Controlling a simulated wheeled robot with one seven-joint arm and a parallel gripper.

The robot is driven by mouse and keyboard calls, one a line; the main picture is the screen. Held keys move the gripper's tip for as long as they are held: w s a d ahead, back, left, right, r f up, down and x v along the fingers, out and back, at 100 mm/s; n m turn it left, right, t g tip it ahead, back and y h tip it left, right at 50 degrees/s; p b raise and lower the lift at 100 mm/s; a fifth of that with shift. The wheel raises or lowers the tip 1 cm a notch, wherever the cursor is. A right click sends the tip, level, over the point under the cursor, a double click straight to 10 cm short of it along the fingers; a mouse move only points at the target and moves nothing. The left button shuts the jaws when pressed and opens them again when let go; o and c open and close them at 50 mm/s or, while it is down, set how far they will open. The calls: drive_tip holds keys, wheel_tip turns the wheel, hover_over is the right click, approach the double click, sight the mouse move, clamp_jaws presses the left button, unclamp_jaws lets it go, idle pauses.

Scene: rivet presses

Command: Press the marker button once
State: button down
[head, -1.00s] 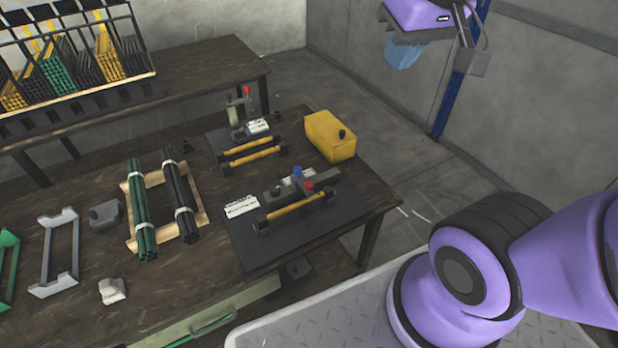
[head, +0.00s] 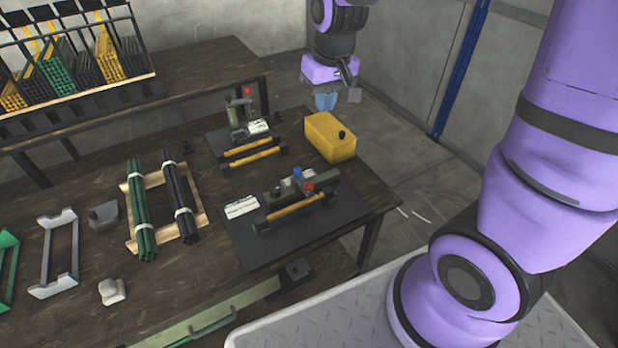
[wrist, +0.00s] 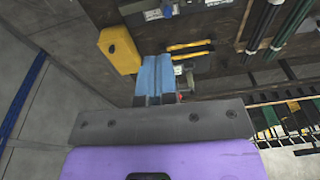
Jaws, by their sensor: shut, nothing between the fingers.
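The front press (head: 300,190) stands on a dark mat and carries a blue button (head: 297,173) and a red button (head: 308,186). A second press (head: 240,118) behind it has a red knob (head: 247,91) on top. I cannot tell from a label which one is the marker button. My gripper (head: 326,101), with blue fingers, is shut and empty in the air above and behind the yellow box. In the wrist view, the blue fingers (wrist: 155,76) lie together between the yellow box and the rear press's yellow bars (wrist: 190,47). They touch nothing visible.
A yellow box (head: 330,138) with a black cap stands at the table's right edge. Green and black rod bundles (head: 140,215) lie on a wooden rack to the left. White label cards (head: 240,207) lie by the presses. A rod rack stands on the rear table (head: 205,72).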

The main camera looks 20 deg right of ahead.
drive_tip(key=g, duration=0.2)
hover_over(309, 184)
wheel_tip(309, 184, down, 12)
drive_tip(key=r, duration=0.1)
drive_tip(key=shift+f+h, duration=0.25)
drive_tip(key=shift+h, duration=0.05)
wheel_tip(309, 184, down, 14)
drive_tip(key=shift+r, duration=0.1)
idle(0.4)
